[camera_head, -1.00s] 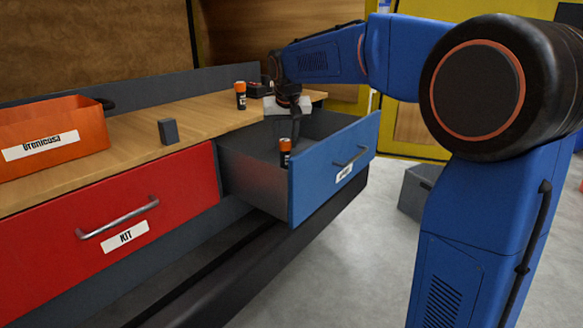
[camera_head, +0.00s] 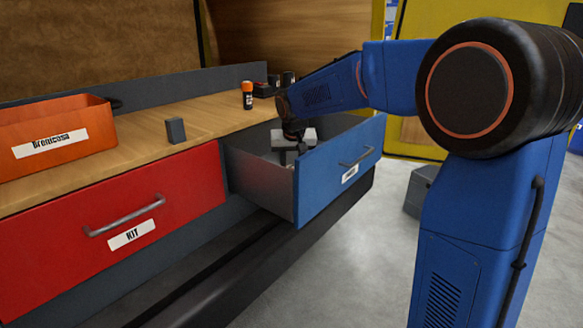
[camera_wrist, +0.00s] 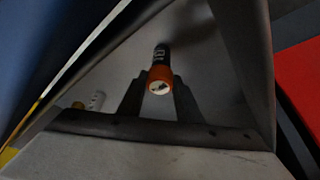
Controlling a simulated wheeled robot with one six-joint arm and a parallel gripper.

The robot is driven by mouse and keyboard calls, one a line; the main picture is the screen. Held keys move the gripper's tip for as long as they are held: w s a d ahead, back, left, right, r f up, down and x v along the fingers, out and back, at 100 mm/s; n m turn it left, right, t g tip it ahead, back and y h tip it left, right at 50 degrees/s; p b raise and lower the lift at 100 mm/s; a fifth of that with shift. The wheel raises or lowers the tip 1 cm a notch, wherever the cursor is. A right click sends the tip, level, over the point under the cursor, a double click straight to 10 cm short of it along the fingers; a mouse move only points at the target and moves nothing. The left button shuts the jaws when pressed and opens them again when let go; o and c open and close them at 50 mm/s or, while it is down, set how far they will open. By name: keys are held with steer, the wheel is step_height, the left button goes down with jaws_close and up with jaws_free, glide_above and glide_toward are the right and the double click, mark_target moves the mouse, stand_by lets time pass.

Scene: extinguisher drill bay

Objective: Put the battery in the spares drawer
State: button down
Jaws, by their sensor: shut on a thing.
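My gripper (camera_head: 292,150) reaches down into the open blue-fronted drawer (camera_head: 340,172), whose front label is too small to read. In the wrist view, my gripper (camera_wrist: 158,92) is shut on a battery (camera_wrist: 161,62) with a dark body and an orange end, between the two dark fingers. The drawer's grey interior lies around and beyond it. In the head view the held battery is hidden by my gripper and the drawer front. I cannot tell whether it touches the drawer floor.
Another orange-topped battery (camera_head: 248,95) stands on the wooden bench, near a dark device (camera_head: 266,88). A grey block (camera_head: 175,130) and an orange bin (camera_head: 60,135) are further left. The red KIT drawer (camera_head: 110,205) is shut. A grey bin (camera_head: 418,190) stands on the floor.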

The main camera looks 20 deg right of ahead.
steer(key=c, duration=1.3)
jaws_free()
steer(key=shift+f, duration=0.1)
steer(key=v, duration=1.2)
steer(key=shift+w, duration=0.1)
